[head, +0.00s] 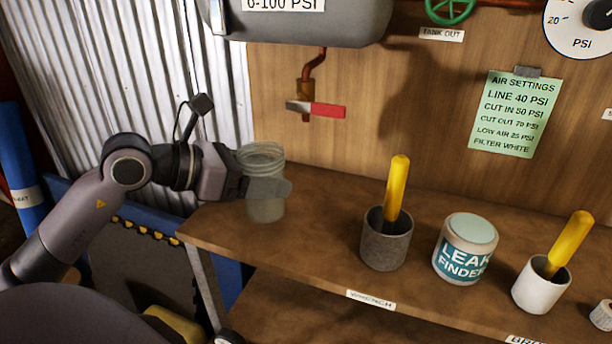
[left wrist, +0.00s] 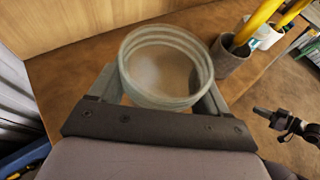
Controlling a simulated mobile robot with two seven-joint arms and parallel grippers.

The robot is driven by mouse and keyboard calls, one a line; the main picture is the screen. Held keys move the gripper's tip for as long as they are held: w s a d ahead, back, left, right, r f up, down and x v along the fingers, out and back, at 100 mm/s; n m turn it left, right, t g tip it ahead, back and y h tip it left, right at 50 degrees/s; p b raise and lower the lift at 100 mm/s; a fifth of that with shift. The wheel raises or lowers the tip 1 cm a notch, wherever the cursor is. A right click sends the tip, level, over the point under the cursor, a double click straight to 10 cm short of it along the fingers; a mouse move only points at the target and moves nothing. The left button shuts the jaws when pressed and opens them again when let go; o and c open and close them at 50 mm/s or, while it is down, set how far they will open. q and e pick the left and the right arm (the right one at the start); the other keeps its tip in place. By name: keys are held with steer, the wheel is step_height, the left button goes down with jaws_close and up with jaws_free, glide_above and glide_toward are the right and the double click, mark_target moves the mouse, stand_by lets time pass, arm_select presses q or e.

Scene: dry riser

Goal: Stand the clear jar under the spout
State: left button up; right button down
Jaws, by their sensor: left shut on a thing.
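The clear jar (head: 264,207) is a pale, see-through cylinder with a threaded open mouth, over the left end of the shelf. My left gripper (head: 268,188) is shut around its middle, and the jar looks about upright. In the left wrist view the jar (left wrist: 165,68) sits between the fingers, mouth toward the camera. I cannot tell whether its base touches the shelf. The spout (head: 305,88) is a copper pipe with a brass valve and a red handle (head: 328,110), above and right of the jar in the picture.
The wooden shelf (head: 310,258) holds a grey cup (head: 386,250) with a yellow-handled tool, a Leak Finder tub (head: 461,262) and a white cup (head: 538,292) with another yellow handle. The grey tank (head: 300,25) hangs above. Shelf space between jar and grey cup is clear.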

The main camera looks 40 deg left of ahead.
arm_select(q)
steer(key=shift+p+x, duration=0.8)
steer(key=shift+x, duration=3.45)
steer(key=shift+f, duration=0.3)
steer(key=o, duration=0.7)
steer(key=shift+s+f, duration=0.1)
steer(key=o, duration=0.4)
